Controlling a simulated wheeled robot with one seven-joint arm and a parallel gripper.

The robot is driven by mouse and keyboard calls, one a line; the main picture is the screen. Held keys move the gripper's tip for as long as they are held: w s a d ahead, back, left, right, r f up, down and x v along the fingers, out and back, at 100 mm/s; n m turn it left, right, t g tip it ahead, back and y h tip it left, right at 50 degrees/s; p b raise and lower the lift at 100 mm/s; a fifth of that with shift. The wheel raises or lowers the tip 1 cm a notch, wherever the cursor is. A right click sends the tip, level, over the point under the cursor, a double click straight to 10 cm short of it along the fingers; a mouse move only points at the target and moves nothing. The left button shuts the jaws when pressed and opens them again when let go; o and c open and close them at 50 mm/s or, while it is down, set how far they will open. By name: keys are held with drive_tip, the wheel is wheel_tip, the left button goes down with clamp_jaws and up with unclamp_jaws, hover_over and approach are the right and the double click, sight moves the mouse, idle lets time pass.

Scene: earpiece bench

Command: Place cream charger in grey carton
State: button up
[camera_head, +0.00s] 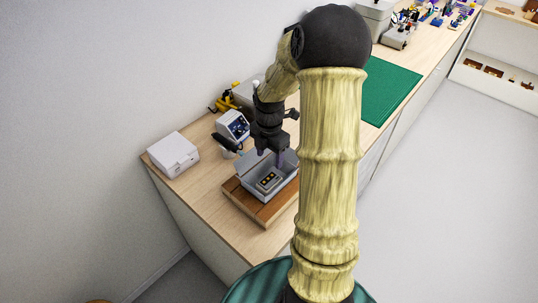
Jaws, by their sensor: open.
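The grey carton (245,184) is an open, light grey box on a brown wooden board (249,204) near the bench's front end. Inside it lies a small item with a dark top and several yellow spots (269,180); I cannot tell whether this is the cream charger. No other thing shows clearly as a cream charger. My gripper (271,157) points down, open, over the back part of the carton. I see nothing held between its fingers, though the view there is small and dark.
A white lidded box (173,154) stands at the bench's left end. A blue-and-white instrument (233,125) and yellow-black tools (225,102) stand behind the carton. A green mat (391,90) lies farther right. My arm hides part of the bench.

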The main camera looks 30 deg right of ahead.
drive_tip(key=shift+a, duration=0.1)
drive_tip(key=s+a+r+m, duration=0.1)
drive_tip(key=a+m, duration=0.1)
drive_tip(key=m, duration=0.1)
drive_tip(key=s+a+r+m, duration=0.1)
drive_tip(key=s+a+m, duration=0.1)
drive_tip(key=a+m, duration=0.1)
drive_tip(key=s+a+r+m+t, duration=0.1)
drive_tip(key=s+a+r+m, duration=0.1)
drive_tip(key=a+m, duration=0.1)
drive_tip(key=shift+s+m, duration=0.25)
drive_tip(key=shift+m, duration=0.55)
drive_tip(key=s+a+r+m+t, duration=0.1)
drive_tip(key=s+a+m, duration=0.4)
drive_tip(key=m, duration=0.6)
drive_tip(key=shift+s+a+r+t, duration=0.25)
drive_tip(key=shift+s+r, duration=0.25)
drive_tip(key=shift+s, duration=0.5)
